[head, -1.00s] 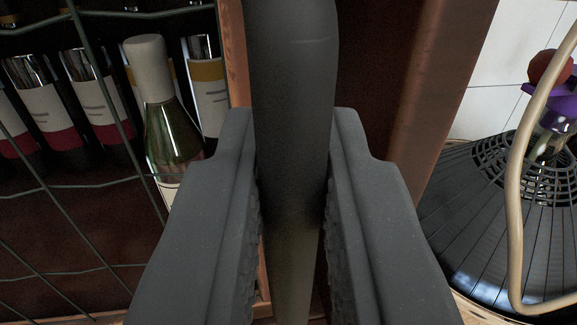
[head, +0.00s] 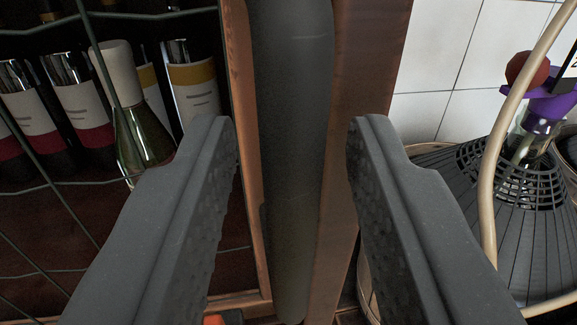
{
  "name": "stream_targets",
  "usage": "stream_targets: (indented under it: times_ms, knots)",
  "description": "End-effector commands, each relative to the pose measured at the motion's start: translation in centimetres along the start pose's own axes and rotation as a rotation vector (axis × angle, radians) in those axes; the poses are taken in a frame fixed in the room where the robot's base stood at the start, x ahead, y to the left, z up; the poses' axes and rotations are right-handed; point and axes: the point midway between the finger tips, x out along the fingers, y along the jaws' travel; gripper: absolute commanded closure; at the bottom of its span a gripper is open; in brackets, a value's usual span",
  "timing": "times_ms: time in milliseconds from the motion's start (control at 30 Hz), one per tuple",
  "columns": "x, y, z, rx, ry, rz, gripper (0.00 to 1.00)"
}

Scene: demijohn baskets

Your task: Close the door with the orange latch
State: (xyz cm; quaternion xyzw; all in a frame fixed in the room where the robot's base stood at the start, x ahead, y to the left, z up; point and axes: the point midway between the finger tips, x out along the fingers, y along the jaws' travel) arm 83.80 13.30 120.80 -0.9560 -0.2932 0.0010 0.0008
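My gripper (head: 292,135) is open, its two fingers standing clear on either side of a dark upright handle (head: 292,170). The handle runs from the top of the view nearly to the bottom and seems to be on the door. The door, with dark green wire mesh and a wooden frame (head: 243,130), is at left. A small orange piece (head: 222,318), possibly the latch, shows at the bottom edge, partly cut off. The handle hides part of the edge between the frame and the brown upright (head: 362,90), so I cannot tell whether the door is fully closed.
Several wine bottles (head: 195,95) stand behind the mesh at left. At right are a demijohn with a dark slatted basket cover (head: 515,220), a purple fitting (head: 540,105) and a beige curved tube (head: 490,180). A white tiled wall (head: 435,65) is behind.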

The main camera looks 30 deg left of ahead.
Motion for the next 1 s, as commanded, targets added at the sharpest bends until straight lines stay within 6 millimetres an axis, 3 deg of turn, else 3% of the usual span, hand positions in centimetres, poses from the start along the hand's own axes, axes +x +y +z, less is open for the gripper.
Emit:
stream_targets:
  times_ms: [700, 1000]
  knots:
    - [-11.1, 0.1, 0.0, -0.003, 0.002, 0.001, 0.69]
    - [-13.0, -0.1, 0.1, 0.0, 0.0, -0.001, 0.69]
